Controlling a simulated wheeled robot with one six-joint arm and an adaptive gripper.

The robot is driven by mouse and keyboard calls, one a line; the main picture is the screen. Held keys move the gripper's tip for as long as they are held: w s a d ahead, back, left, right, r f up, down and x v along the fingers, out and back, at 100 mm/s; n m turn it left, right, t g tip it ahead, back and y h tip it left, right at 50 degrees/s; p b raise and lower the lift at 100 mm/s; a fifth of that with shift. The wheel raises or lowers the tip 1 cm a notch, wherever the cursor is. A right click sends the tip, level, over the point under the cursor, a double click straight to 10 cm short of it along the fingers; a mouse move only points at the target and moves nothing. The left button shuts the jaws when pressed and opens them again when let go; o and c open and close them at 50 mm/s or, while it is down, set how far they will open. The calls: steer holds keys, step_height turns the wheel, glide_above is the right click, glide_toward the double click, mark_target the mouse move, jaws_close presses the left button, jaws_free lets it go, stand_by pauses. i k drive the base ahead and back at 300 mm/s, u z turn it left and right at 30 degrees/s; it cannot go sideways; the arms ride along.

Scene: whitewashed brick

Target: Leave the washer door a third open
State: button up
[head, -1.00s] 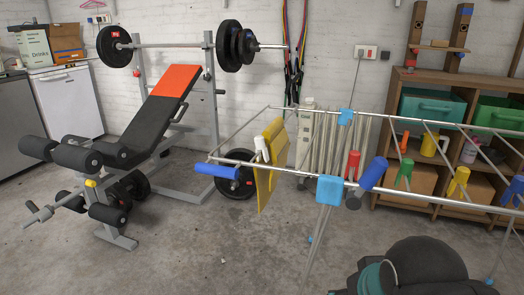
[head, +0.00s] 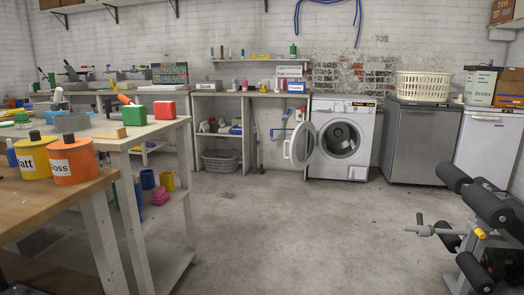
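The washer (head: 362,128) is a white front loader against the back wall, right of the middle in the head view. Its round door (head: 302,146) is hinged at the left and stands wide open, swung out to the left. The dark drum opening (head: 340,139) shows, and I cannot make out anything inside it. My gripper is not in view.
Open concrete floor (head: 300,225) lies between me and the washer. Workbenches (head: 60,196) with paint tins stand at the left. A weight bench (head: 480,225) juts in at the right. A grey appliance (head: 420,145) stands right of the washer.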

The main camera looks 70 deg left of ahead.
mark_target(303, 142)
steer(key=u, duration=2.6)
steer(key=i, duration=6.35)
steer(key=z, duration=1.7)
